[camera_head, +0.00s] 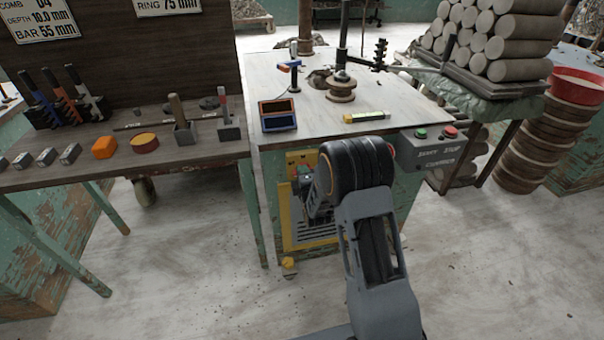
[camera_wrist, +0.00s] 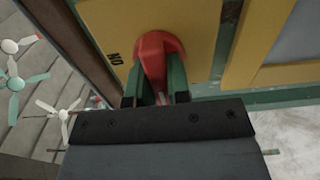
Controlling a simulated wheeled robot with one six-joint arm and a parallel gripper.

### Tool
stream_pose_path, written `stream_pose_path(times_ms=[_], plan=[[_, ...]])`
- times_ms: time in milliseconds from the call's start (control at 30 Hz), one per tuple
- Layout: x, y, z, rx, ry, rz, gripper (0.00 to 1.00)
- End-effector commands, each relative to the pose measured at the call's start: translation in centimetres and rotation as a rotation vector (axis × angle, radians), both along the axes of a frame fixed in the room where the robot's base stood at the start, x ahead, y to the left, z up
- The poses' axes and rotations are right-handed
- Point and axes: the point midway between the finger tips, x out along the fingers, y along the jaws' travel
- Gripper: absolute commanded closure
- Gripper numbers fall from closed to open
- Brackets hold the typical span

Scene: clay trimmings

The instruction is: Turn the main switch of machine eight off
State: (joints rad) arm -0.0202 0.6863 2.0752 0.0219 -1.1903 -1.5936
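A red switch handle (camera_wrist: 160,46) sits on a yellow panel (camera_wrist: 194,32) in the wrist view. The word ON shows upside down to the left of it. My gripper (camera_wrist: 160,92) has its two fingers on either side of the handle's grip, which fills the space between them. The handle's lower end is partly hidden by the fingers. In the head view the yellow panel (camera_head: 285,218) is on the front of a green machine under a worktop (camera_head: 370,125). My arm hides much of the panel and the gripper. No machine number is readable.
A grey box with green and red buttons (camera_head: 436,147) hangs at the worktop's right corner. A tool bench (camera_head: 205,148) stands to the left. Stacked clay cylinders (camera_head: 490,40) and a red basin (camera_head: 578,86) are on the right. The floor in front is clear.

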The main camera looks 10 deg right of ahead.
Motion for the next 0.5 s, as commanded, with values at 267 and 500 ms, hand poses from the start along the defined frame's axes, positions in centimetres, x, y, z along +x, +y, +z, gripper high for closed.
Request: stream_pose_path(times_ms=[267,500], plan=[[0.02,-0.01,0.02,-0.001,-0.001,0.000,0.57],[-0.06,-0.04,0.01,-0.001,0.000,0.000,0.57]])
